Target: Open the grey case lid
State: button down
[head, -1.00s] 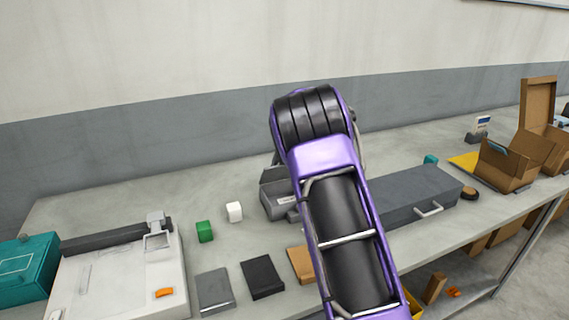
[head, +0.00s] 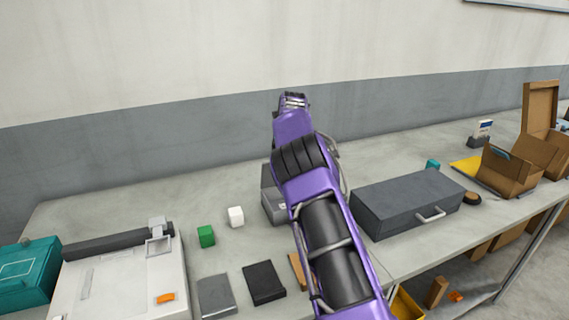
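The grey case (head: 408,201) lies flat on the table, right of the middle in the head view. Its lid is shut, and a light metal handle (head: 431,215) is on its front side. My purple and black arm rises from the bottom centre, to the left of the case. The arm's far end is up near the wall band, above and behind the table's middle. The fingers of my gripper do not show clearly, so its opening is not visible.
A grey box-like device (head: 273,199) stands left of the arm. Green (head: 206,236) and white (head: 236,217) blocks, a dark flat box (head: 264,282) and a white machine (head: 125,275) are further left. A brown round object (head: 472,198) and open cardboard boxes (head: 507,171) are to the right.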

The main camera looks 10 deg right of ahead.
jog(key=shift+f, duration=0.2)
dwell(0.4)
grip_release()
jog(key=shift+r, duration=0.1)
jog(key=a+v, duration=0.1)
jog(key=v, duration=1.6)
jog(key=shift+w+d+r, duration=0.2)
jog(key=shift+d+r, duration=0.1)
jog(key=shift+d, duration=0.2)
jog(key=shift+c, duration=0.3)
